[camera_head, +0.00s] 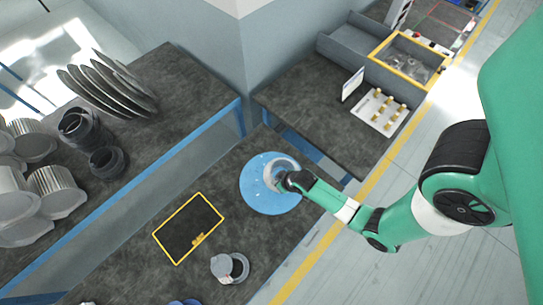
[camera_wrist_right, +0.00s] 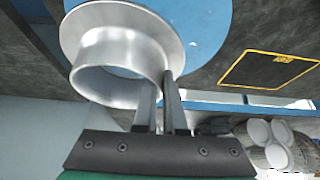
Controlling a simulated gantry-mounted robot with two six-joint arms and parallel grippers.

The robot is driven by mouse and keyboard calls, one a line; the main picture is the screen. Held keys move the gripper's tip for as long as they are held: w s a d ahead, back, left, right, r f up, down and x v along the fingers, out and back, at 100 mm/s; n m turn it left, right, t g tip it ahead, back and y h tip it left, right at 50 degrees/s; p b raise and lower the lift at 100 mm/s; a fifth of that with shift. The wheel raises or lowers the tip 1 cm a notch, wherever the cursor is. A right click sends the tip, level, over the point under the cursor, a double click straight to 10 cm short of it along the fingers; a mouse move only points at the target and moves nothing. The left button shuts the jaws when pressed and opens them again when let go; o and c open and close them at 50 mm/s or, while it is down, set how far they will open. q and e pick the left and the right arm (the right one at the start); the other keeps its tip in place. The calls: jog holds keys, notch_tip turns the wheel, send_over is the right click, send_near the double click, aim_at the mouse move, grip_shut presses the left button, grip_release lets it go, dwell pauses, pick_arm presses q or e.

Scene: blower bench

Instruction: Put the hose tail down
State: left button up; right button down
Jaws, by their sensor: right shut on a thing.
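The hose tail, a silver flanged tube (camera_wrist_right: 122,55), shows at the upper left of the right wrist view, its open end towards the camera. In the head view it (camera_head: 282,166) is partly hidden by my right gripper (camera_head: 283,184). In the right wrist view my right gripper (camera_wrist_right: 164,92) is shut on the tube's wall at its right side. The flange is over a round blue disc (camera_head: 257,186) on the dark bench. I cannot tell whether it touches the disc. My left gripper is not in view.
A yellow-framed dark panel (camera_head: 180,236) lies left of the disc, and a grey fitting (camera_head: 229,267) stands near the front. Side benches hold silver ducts (camera_head: 58,190), black rings (camera_head: 107,161), and a white tray (camera_head: 381,112) of yellow pieces. Bench between panel and disc is clear.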

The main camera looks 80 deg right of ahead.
jog(key=x, duration=0.2)
jog(key=d+x, duration=0.1)
jog(key=x, duration=0.2)
jog(key=shift+w+r+b, duration=0.1)
jog(key=shift+r+b, duration=0.1)
jog(key=shift+b, duration=0.2)
notch_tip(320, 180, down, 4)
jog(key=shift+w+d+r+b, duration=0.1)
jog(key=shift+w+b, duration=0.05)
jog(key=shift+b, duration=0.65)
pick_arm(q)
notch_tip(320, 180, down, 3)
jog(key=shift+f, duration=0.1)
pick_arm(e)
jog(key=shift+r, duration=0.1)
jog(key=c, duration=1.4)
grip_release()
jog(key=o, duration=0.4)
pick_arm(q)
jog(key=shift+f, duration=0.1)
